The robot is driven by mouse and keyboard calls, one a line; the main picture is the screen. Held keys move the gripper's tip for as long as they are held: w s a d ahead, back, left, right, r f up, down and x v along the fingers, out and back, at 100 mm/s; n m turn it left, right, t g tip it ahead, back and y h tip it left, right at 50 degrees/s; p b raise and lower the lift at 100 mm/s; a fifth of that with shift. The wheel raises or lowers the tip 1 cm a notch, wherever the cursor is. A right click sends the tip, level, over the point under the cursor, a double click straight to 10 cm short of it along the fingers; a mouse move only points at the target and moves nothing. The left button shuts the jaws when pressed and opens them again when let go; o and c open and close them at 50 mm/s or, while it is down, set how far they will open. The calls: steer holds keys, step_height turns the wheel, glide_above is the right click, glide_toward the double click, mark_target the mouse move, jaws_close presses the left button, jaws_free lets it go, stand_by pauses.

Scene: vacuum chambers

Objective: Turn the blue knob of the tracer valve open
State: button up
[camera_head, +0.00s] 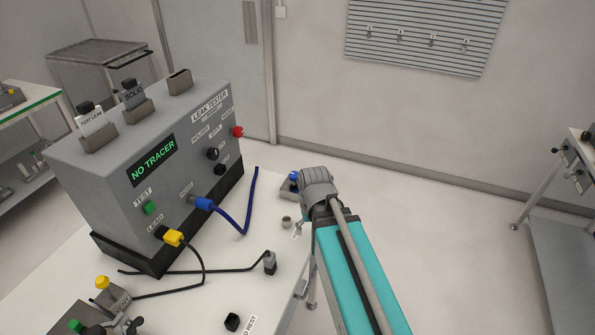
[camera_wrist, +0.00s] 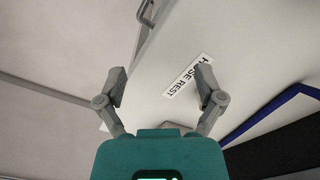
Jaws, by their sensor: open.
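A small blue knob (camera_head: 294,176) shows on a grey block (camera_head: 288,189) at the table's far edge, just left of my arm's grey end joint. My arm partly hides the block, and I cannot read any label on it. In the wrist view my gripper (camera_wrist: 158,82) has its two fingers spread wide with nothing between them. A white label reading HOSE REST (camera_wrist: 187,75) lies on the table ahead of the fingers. The knob does not show clearly in the wrist view. In the head view the fingers are hidden by my own arm.
The grey leak tester (camera_head: 120,165) stands left and reads NO TRACER. A blue hose (camera_head: 246,220) and a yellow-plugged black lead (camera_head: 202,262) run from it across the table. A small grey cup (camera_head: 286,222) stands near my arm. Open floor lies right.

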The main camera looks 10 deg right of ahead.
mark_target(295, 174)
steer(key=w+r+n+p, duration=0.3)
steer(key=w+r+p, duration=1.4)
steer(key=w, duration=0.3)
steer(key=shift+w+a+r, duration=0.2)
steer(key=shift+a+r, duration=0.15)
steer(key=shift+f+b, duration=0.25)
steer(key=shift+b, duration=0.05)
step_height(295, 174, down, 13)
steer(key=b, duration=1.3)
steer(key=shift+f, duration=0.2)
